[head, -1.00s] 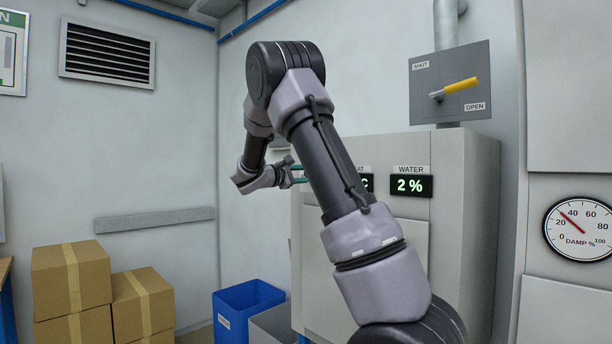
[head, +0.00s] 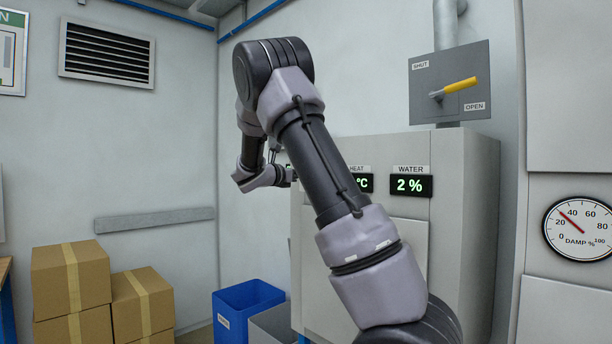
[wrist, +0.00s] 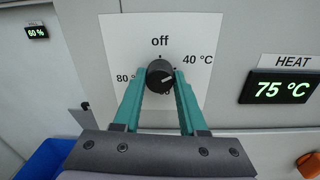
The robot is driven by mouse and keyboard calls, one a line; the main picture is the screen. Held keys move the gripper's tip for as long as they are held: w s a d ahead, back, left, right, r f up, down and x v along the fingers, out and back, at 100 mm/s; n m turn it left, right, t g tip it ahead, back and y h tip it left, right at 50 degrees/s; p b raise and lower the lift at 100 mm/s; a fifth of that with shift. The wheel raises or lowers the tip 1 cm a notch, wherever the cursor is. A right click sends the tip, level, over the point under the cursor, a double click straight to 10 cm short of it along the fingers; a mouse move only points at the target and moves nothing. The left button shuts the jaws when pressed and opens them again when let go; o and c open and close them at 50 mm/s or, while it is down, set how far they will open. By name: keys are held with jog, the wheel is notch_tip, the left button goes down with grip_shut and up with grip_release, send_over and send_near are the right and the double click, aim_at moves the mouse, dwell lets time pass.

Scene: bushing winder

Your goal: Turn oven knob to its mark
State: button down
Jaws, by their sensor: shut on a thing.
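In the wrist view the black round oven knob (wrist: 158,82) sits on a white plate (wrist: 122,38) marked "off" at the top, "40 °C" at the right and "80 °" at the left. A lower mark is mostly hidden by the knob and fingers. My gripper (wrist: 160,75) is shut on the knob, with one green finger on each side. In the head view the knob and fingertips are hidden behind my arm.
A HEAT display (wrist: 282,88) reads 75 °C. A WATER display (head: 411,186) reads 2 %. An orange round part (wrist: 308,165) is at the wrist view's lower right. A blue bin (head: 247,303) and boxes (head: 70,280) stand at the left. A yellow-handled lever (head: 460,86) is above the cabinet.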

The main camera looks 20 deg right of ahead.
jog(key=n, duration=1.2)
jog(key=shift+s, duration=0.1)
dwell(0.4)
jog(key=shift+c, duration=2.3)
grip_release()
jog(key=v, duration=1)
jog(key=shift+a, duration=0.4)
jog(key=shift+r, duration=0.1)
